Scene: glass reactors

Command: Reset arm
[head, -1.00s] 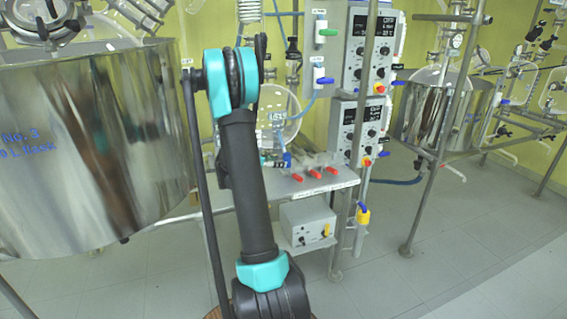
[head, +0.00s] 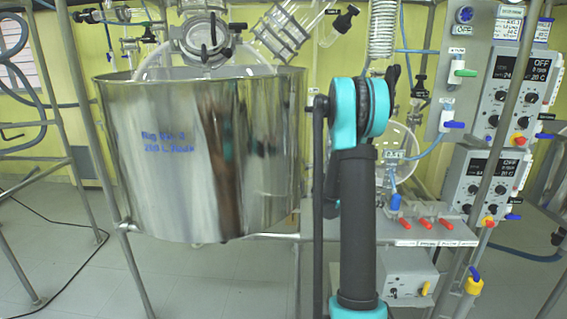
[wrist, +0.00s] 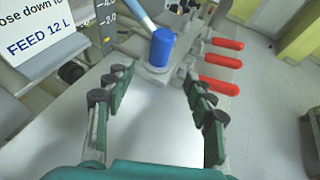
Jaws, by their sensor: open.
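My gripper (wrist: 160,88) shows in the wrist view with its two green-padded fingers spread apart. It is open, and nothing is between the fingers. A blue cap or knob (wrist: 162,47) on a metal fitting stands just beyond the fingertips, apart from them. My arm (head: 357,200) stands upright in the head view, in front of the metal shelf. My gripper cannot be made out in the head view.
Several red-handled valves (wrist: 222,65) line the shelf (head: 440,238) beside the blue knob (head: 395,202). A large steel vessel (head: 205,155) stands at left. Control boxes (head: 515,85) hang at right on metal posts. Grey floor lies open at lower left.

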